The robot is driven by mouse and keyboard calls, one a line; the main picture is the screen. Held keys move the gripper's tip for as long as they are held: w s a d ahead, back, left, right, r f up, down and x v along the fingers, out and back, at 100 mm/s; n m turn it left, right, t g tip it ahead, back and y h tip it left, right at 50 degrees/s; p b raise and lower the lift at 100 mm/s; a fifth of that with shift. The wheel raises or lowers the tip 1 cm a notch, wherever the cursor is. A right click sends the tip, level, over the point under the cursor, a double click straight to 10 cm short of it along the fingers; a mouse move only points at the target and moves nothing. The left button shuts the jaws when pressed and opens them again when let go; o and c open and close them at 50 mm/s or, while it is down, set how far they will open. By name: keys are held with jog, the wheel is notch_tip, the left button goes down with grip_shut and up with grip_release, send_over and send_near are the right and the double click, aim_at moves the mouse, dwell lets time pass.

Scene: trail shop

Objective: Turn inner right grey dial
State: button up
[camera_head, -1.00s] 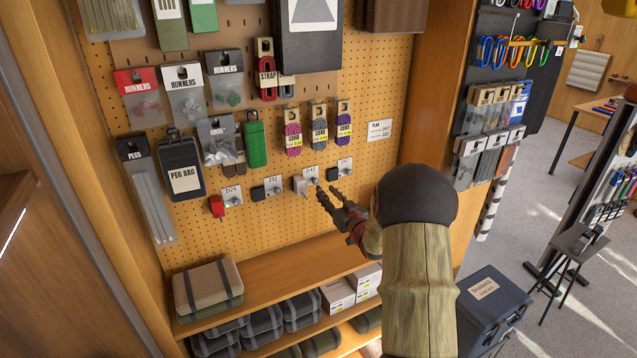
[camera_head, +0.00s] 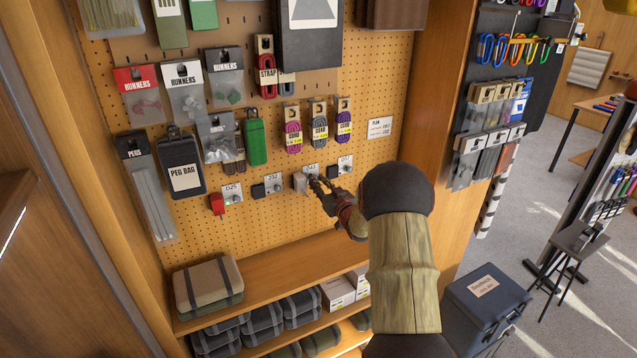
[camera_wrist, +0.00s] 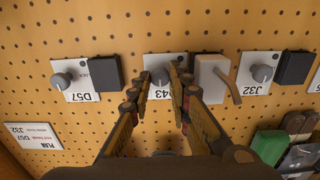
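The inner right grey dial (camera_wrist: 160,75) sits on a white plate whose label ends in "43" in the wrist view, third from left in the head view's row. My gripper (camera_head: 317,180) is at this dial. In the wrist view my gripper's fingertips (camera_wrist: 163,76) lie on either side of it, with almost no gap. I cannot tell whether they press on it. The fingers partly cover the dial and its plate. A pale box-shaped block with a brown lever (camera_wrist: 211,75) is beside the dial, close to one finger.
The neighbouring grey dials are D57 (camera_wrist: 62,79) and J32 (camera_wrist: 262,73), each with a dark block beside it. Dial D25 (camera_head: 232,196) has a red block. Packaged goods hang above the dials. A shelf (camera_head: 280,262) with folded bundles is below.

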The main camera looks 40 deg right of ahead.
grip_shut()
jog(key=shift+f+n+b, duration=0.1)
jog(key=shift+n+b, duration=0.3)
jog(key=shift+b, duration=0.3)
jog(key=n+b, duration=0.8)
jog(key=b, duration=0.3)
jog(key=n+b, duration=0.9)
jog(key=b, duration=0.2)
jog(key=shift+a+f+b, duration=0.15)
jog(key=shift+f+b, duration=0.05)
jog(key=shift+b, duration=0.2)
jog(key=shift+o, duration=1.5)
grip_release()
jog(key=shift+r, duration=0.1)
